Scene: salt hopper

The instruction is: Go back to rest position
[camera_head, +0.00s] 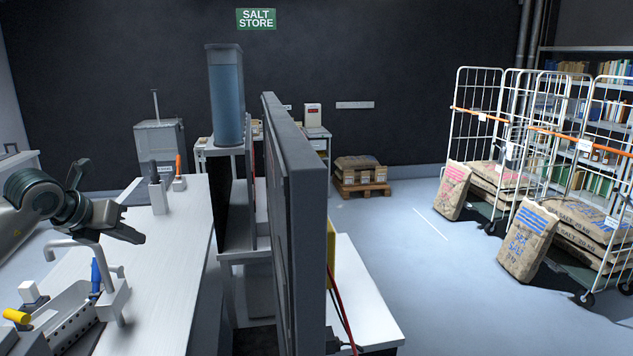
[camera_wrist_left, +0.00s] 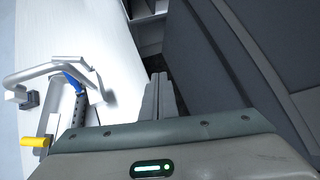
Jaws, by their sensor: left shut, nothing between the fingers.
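My left gripper (camera_head: 130,236) comes in from the left in the head view, above the white bench (camera_head: 180,262). In the left wrist view its fingers (camera_wrist_left: 158,98) are together and hold nothing. It is apart from the tool rack (camera_head: 85,318) below it, which has a grey bent handle (camera_head: 85,246), a blue-handled tool (camera_head: 96,276) and a yellow-handled piece (camera_head: 17,316). The rack also shows at the left of the left wrist view, with the yellow handle (camera_wrist_left: 34,142) and blue tool (camera_wrist_left: 74,82). My right gripper is in neither view.
A tall dark panel (camera_head: 300,220) stands right of the bench. A tool holder (camera_head: 158,192) stands at the bench's far end. Wire cages (camera_head: 478,115) with salt sacks (camera_head: 527,240) stand at the right. The floor (camera_head: 400,225) between panel and cages is clear.

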